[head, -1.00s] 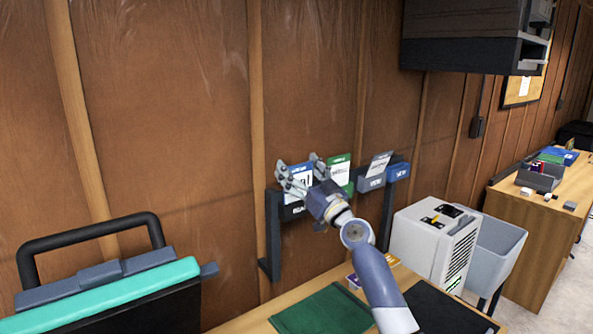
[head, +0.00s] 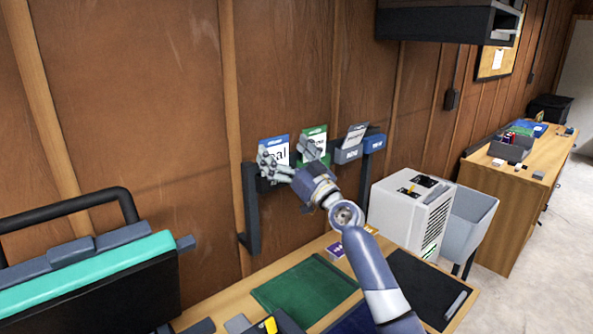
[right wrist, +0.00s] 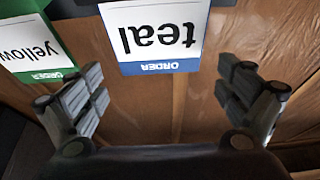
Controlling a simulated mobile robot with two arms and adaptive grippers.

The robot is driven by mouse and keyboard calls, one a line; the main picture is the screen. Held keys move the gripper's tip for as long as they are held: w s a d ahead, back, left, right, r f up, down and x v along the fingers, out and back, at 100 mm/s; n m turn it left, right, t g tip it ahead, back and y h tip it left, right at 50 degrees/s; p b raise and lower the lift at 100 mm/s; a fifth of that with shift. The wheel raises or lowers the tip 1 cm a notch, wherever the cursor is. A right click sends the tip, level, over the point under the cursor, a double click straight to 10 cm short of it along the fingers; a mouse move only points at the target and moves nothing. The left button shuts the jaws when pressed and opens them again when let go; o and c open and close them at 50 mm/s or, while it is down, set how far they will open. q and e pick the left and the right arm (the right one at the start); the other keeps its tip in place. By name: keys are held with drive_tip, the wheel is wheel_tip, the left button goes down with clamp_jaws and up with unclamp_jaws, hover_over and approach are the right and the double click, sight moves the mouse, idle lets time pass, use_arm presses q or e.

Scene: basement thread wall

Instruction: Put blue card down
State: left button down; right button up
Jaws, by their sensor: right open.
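The blue card (head: 275,150), white with a blue band and the word "teal", stands upright at the left end of the dark wall rack (head: 250,210). It also shows upside down in the right wrist view (right wrist: 155,35). My right gripper (head: 289,158) is open in front of the card. In the right wrist view its fingers (right wrist: 163,88) are spread wide and empty, with the card beyond them, apart from both. The card's lower edge is hidden behind the gripper in the head view. My left gripper is not in view.
A green card (head: 314,139) reading "yellow" stands beside the blue one, and a grey-banded card (head: 355,136) leans further right. Below are a wooden table with a green mat (head: 305,288) and a dark mat (head: 425,285). A white machine (head: 410,215) stands to the right.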

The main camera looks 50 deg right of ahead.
drive_tip(key=b+v, duration=0.2)
drive_tip(key=v, duration=0.6)
drive_tip(key=shift+b, duration=0.35)
drive_tip(key=shift+s, duration=0.1)
